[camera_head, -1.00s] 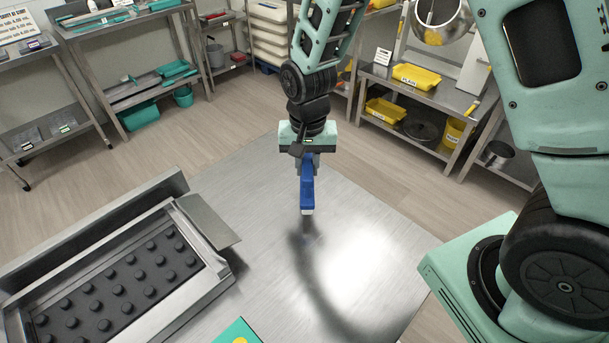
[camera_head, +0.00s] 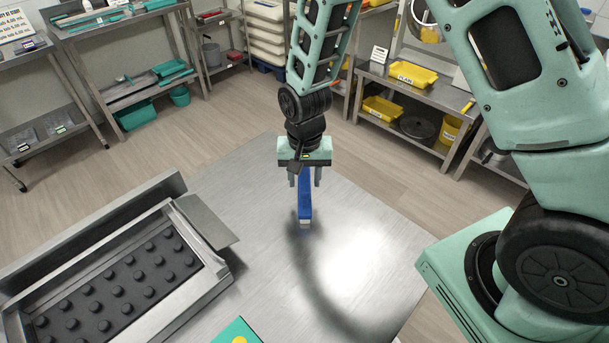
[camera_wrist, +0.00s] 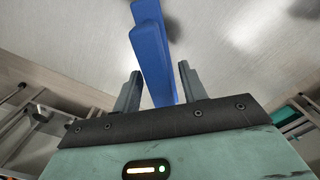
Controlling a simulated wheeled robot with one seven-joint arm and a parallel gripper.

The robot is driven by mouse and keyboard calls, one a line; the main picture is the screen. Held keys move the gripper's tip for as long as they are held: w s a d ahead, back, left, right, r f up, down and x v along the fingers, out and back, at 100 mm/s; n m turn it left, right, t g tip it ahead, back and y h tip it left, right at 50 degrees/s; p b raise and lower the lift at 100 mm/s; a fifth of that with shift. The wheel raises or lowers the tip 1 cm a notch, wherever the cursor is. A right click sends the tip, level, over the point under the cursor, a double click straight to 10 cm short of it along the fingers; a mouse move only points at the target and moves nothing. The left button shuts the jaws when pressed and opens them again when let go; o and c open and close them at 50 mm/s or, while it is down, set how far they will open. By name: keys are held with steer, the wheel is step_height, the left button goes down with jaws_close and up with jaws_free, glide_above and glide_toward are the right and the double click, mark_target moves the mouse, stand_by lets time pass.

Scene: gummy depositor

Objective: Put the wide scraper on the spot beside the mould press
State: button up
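The wide scraper (camera_head: 304,205) is blue with a pale lower end, at the middle of the steel table. In the wrist view, the blue scraper (camera_wrist: 152,50) lies between and beyond my two fingers, with a gap on each side. My gripper (camera_head: 305,182) is open above it, and both fingers stand apart from it. The steel unit with the dark studded mould plate (camera_head: 118,290), apparently the mould press, stands left of the scraper. Whether the scraper's far end rests flat on the table is hard to tell.
The steel table (camera_head: 250,185) is bare around the scraper. A teal item with a yellow dot (camera_head: 237,333) lies at the front edge. Shelves with yellow trays (camera_head: 412,75) and teal bins (camera_head: 135,115) stand behind, across the floor.

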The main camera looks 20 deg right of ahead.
steer(key=shift+r, duration=0.15)
step_height(320, 180, up, 11)
steer(key=b, duration=0.2)
steer(key=s+a+r+n, duration=0.2)
steer(key=s+n, duration=0.4)
steer(key=s, duration=0.5)
steer(key=s+a+r+n, duration=0.3)
steer(key=s+n, duration=0.3)
steer(key=s, duration=0.5)
steer(key=shift+a+r+y, duration=0.3)
steer(key=shift+a, duration=0.3)
